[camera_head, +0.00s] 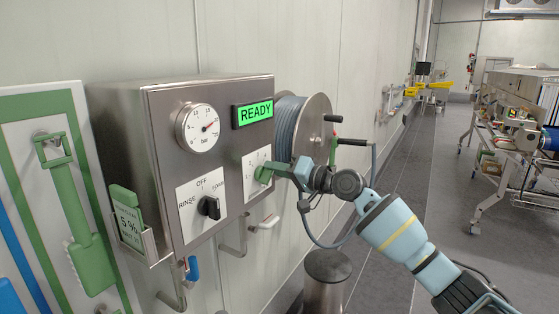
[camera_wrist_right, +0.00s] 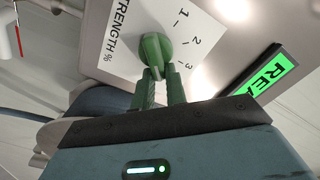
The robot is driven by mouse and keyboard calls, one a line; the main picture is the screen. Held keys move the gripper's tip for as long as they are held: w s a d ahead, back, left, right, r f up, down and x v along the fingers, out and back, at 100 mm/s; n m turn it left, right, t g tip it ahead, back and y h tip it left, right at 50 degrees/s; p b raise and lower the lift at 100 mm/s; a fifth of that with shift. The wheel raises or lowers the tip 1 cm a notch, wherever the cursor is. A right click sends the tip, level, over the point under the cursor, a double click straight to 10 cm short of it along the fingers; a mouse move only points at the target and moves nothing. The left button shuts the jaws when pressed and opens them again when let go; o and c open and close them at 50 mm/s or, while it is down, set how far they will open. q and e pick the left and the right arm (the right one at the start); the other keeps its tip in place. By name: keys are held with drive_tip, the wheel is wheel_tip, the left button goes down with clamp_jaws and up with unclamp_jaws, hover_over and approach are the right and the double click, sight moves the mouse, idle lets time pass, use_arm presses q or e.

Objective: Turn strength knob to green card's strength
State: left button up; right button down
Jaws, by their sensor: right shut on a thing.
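The green strength knob (camera_head: 261,172) sits on a white dial plate (camera_head: 250,188) at the right of the steel control box's front. In the right wrist view the knob (camera_wrist_right: 155,47) stands on a plate marked STRENGTH % with 1, 2 and 3 visible. My right gripper (camera_head: 270,174) reaches in from the right and is shut on the knob; its green fingers (camera_wrist_right: 156,76) show in the wrist view. I cannot tell which mark the knob points to. The green card (camera_head: 127,222) reads 5 % and stands in a holder on the box's left side. My left gripper is out of view.
The steel box (camera_head: 165,150) also carries a pressure gauge (camera_head: 197,128), a black rinse/off/foam selector (camera_head: 209,207) and a green READY display (camera_head: 253,112). A hose reel (camera_head: 315,120) stands behind my right gripper. A bin (camera_head: 327,270) stands below.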

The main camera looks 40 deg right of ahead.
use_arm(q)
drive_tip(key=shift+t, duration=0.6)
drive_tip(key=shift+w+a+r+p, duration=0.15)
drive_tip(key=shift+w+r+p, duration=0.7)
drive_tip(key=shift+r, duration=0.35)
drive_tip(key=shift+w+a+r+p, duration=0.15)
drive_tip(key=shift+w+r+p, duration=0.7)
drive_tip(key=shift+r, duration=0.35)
use_arm(e)
drive_tip(key=shift+w+d+f+m, duration=0.1)
drive_tip(key=shift+f+m, duration=0.1)
drive_tip(key=shift+m, duration=0.85)
drive_tip(key=shift+s+a+f+m, duration=0.1)
drive_tip(key=shift+f+m, duration=0.1)
drive_tip(key=shift+m, duration=0.9)
drive_tip(key=shift+w+d+f+m, duration=0.1)
drive_tip(key=shift+f+m, duration=0.1)
drive_tip(key=shift+m, duration=0.85)
drive_tip(key=c, duration=1.5)
unclamp_jaws()
drive_tip(key=shift+o, duration=0.3)
drive_tip(key=shift+d, duration=0.1)
